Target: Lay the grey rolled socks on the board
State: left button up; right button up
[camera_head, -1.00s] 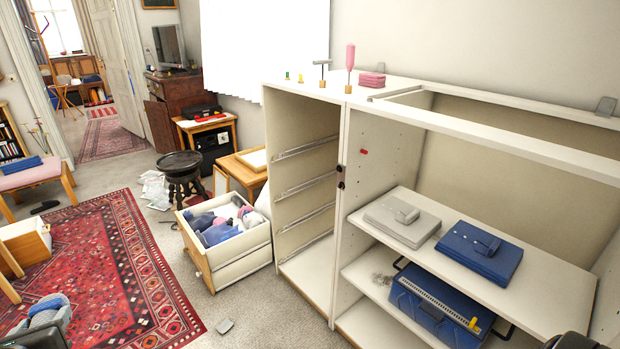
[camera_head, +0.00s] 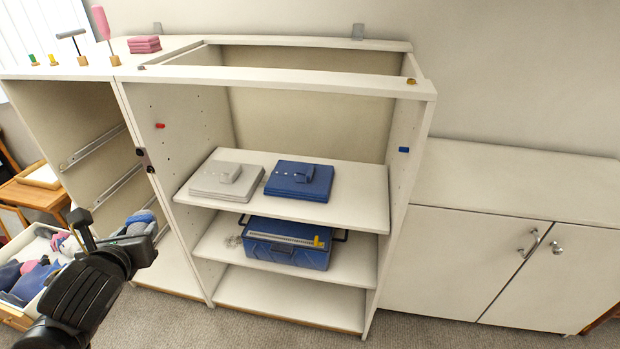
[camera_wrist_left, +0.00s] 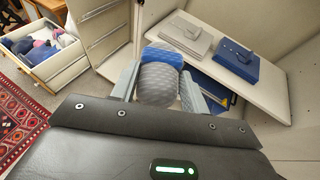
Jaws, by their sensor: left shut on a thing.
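The grey rolled socks (camera_wrist_left: 157,84), with a blue band, are between the two fingers of my left gripper (camera_head: 122,237), which is shut on them. In the head view the grey rolled socks (camera_head: 139,222) show at the lower left, in front of the drawerless cabinet. The upper shelf board (camera_head: 345,205) of the open white cabinet is to their right, apart from them. It carries a folded grey garment (camera_head: 222,182) on the left and a folded blue one (camera_head: 300,180). My right gripper is out of view.
A blue box (camera_head: 288,250) stands on the shelf below. A drawer of clothes (camera_head: 15,318) lies at the lower left. The cabinet's upright side panels flank the shelves. The upper board has bare space along its front and right. A closed white cupboard (camera_head: 470,265) stands at right.

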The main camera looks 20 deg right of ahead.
aim_at(351, 183)
jog(key=z, duration=1.5)
jog(key=i, duration=1)
